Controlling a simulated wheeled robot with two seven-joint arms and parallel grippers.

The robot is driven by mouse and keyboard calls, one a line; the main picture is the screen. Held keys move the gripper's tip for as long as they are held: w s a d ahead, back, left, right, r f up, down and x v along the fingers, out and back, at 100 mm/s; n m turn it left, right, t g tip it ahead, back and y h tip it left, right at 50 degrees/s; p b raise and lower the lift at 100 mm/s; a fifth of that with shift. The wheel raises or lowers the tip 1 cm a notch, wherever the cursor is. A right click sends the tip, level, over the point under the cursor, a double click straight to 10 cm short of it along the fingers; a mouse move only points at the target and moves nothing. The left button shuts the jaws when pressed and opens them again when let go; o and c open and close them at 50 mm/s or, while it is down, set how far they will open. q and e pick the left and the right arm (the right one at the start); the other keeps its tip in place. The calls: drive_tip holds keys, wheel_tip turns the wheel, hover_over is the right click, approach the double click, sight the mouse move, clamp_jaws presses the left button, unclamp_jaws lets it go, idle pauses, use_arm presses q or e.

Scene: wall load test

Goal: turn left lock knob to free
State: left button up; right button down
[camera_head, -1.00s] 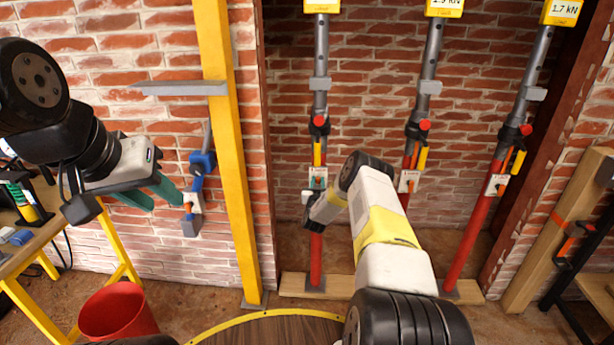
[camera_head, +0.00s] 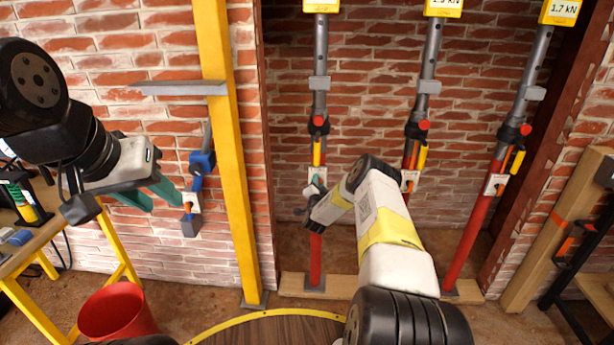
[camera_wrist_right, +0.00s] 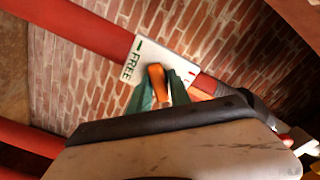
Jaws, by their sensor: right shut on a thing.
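The left prop (camera_head: 316,262), red below and grey above, carries a white lock plate (camera_head: 318,173). In the right wrist view this plate (camera_wrist_right: 140,53) shows the word FREE and a green mark. The orange lock knob (camera_wrist_right: 157,84) stands in front of it, between the green fingers of my right gripper (camera_wrist_right: 159,92), which is shut on it. The FREE mark lies to the upper left of the knob. In the head view my right gripper (camera_head: 317,187) covers the knob. My left gripper (camera_head: 150,194) is open, fingers apart, left of the yellow post.
Two more props, middle (camera_head: 409,160) and right (camera_head: 478,210), stand to the right. A red bucket (camera_head: 118,312) is at the lower left.

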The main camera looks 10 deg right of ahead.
drive_tip(key=m, duration=0.4)
drive_tip(key=shift+d+f+m, duration=0.1)
drive_tip(key=shift+m, duration=0.2)
drive_tip(key=shift+f+m, duration=0.1)
drive_tip(key=shift+m, duration=1.7)
drive_tip(key=c, duration=1.4)
unclamp_jaws()
drive_tip(key=shift+o, duration=0.2)
drive_tip(key=v, duration=0.8)
